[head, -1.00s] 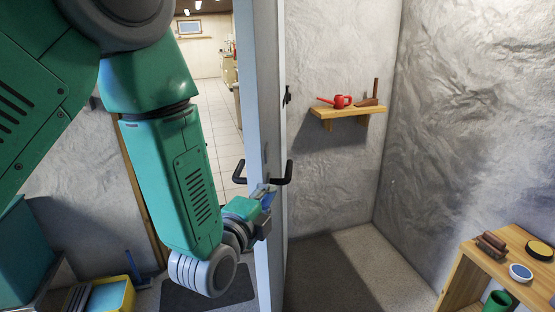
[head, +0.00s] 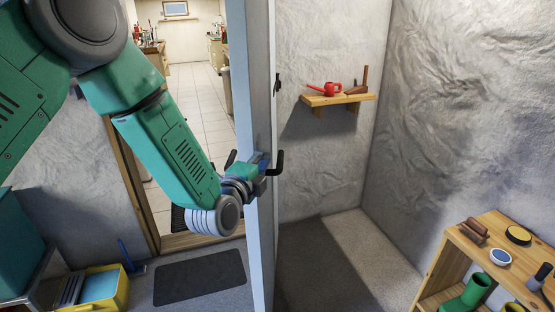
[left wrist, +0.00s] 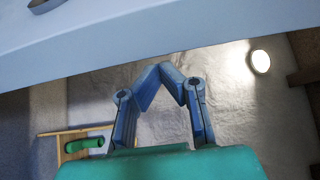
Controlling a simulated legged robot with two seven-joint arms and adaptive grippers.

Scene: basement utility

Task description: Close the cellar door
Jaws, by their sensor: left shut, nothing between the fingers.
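The cellar door (head: 262,235) stands open and shows nearly edge-on in the middle of the head view. Black handles (head: 279,164) stick out on both sides of it. The doorway (head: 200,120) to its left is open onto a tiled room. My left gripper (head: 264,170) is at the door's edge by the handles, its fingers overlapping the door in the picture; I cannot tell whether they touch it. In the left wrist view its blue fingers (left wrist: 161,70) meet, shut and empty, with a pale band, likely the door (left wrist: 170,22), above them. My right gripper is not in view.
A wooden rack (head: 480,238) with brushes and green boots stands at the right. A wall shelf (head: 338,98) holds a red watering can. A dark mat (head: 200,276) lies before the doorway, a yellow bin (head: 105,286) at its left. Floor right of the door is clear.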

